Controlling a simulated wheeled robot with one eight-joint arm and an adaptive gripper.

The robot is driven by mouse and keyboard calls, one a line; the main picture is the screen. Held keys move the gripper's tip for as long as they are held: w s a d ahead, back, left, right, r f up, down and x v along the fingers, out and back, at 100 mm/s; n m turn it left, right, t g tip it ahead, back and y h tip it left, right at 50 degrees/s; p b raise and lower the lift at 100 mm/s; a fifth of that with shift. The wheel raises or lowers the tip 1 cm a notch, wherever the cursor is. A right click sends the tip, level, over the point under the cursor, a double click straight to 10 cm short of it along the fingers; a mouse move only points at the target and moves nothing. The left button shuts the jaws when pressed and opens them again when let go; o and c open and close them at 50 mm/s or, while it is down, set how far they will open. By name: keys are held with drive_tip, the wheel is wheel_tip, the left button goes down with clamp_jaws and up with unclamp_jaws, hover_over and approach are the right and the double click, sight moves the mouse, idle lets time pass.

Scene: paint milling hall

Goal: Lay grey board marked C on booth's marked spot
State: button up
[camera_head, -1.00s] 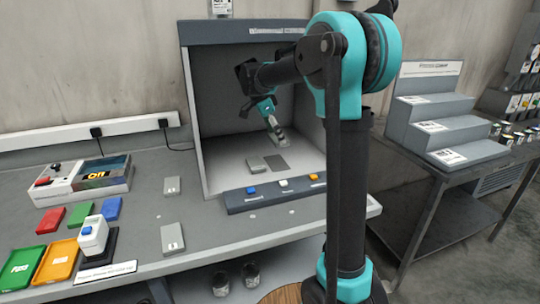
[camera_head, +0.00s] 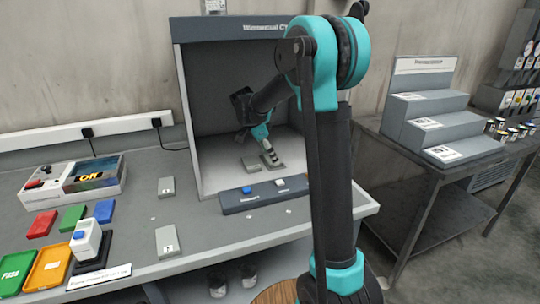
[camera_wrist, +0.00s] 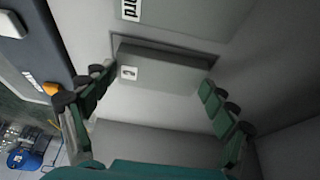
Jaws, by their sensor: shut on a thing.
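My gripper (camera_head: 267,148) is inside the grey viewing booth (camera_head: 215,130), low over its floor. In the wrist view my gripper (camera_wrist: 158,92) has its fingers at both ends of a grey board (camera_wrist: 165,66) and is shut on it. The board's small white label (camera_wrist: 128,73) is too blurred to read surely as C. The board is over the dark marked spot (camera_wrist: 118,38), whose edge shows around it; I cannot tell whether it touches the floor. Another grey board (camera_head: 250,164) lies just left of the spot; its label (camera_wrist: 131,9) ends in "rd".
Switches (camera_head: 247,190) line the booth's front strip. Two other grey boards (camera_head: 166,187) (camera_head: 168,240) lie on the bench left of the booth. A stepped rack (camera_head: 440,125) stands right.

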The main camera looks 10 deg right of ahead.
sight(263, 163)
drive_tip(key=o, duration=1)
drive_tip(key=shift+f, duration=0.1)
drive_tip(key=shift+v, duration=3.85)
drive_tip(key=shift+d, duration=0.1)
